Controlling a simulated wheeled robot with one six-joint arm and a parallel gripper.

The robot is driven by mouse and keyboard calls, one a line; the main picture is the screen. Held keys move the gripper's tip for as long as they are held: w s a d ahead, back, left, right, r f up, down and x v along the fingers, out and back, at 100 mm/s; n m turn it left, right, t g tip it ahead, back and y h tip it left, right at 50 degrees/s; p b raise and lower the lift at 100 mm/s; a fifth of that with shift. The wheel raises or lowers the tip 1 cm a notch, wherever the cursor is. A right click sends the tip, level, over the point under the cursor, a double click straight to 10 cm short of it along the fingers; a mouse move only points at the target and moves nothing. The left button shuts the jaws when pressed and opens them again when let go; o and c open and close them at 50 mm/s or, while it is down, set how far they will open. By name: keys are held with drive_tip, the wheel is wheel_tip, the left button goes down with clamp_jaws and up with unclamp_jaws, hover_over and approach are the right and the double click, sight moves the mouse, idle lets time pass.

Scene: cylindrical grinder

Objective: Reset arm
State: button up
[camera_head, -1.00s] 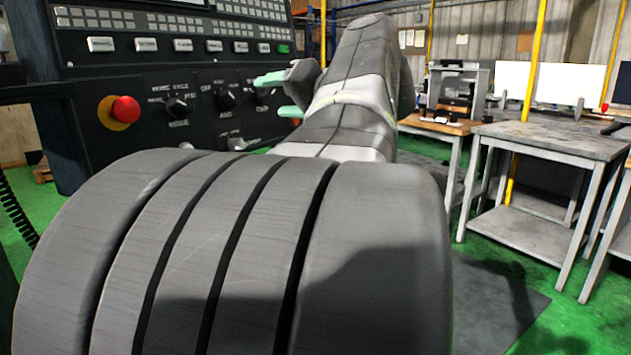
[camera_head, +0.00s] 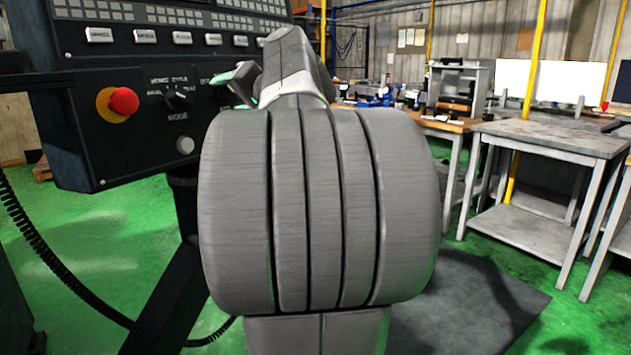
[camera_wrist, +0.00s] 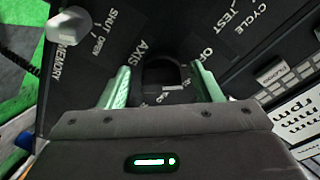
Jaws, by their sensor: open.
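My gripper (camera_wrist: 160,68) is open, its two pale green fingers spread in the wrist view. A black rotary knob (camera_wrist: 160,75) of the control panel shows between the fingers; whether they touch it I cannot tell. In the head view my gripper (camera_head: 243,84) is in front of the machine's black control panel (camera_head: 100,155), partly hidden behind my own arm. My arm fills the middle of that view and hides the right part of the panel.
A red push button (camera_head: 123,101) and a mode knob (camera_head: 176,97) are on the panel. A grey knob (camera_wrist: 68,25) is at the upper left in the wrist view. A coiled black cable (camera_head: 45,255) hangs at left. A metal table (camera_head: 550,138) stands at right; green floor lies between.

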drive_tip(key=shift+s+d+r+m+p, duration=0.2)
drive_tip(key=shift+r+m+p, duration=0.25)
drive_tip(key=shift+m+p, duration=0.4)
drive_tip(key=m+h+p, duration=0.1)
drive_tip(key=m+p, duration=0.5)
drive_tip(key=p, duration=0.3)
drive_tip(key=shift+m, duration=0.25)
drive_tip(key=m+p, duration=0.5)
drive_tip(key=p, duration=0.4)
drive_tip(key=shift+r+m+g, duration=0.1)
drive_tip(key=shift+m+g, duration=0.2)
drive_tip(key=shift+g, duration=0.1)
drive_tip(key=shift+m+p, duration=0.5)
drive_tip(key=shift+p, duration=0.5)
drive_tip(key=shift+f, duration=0.25)
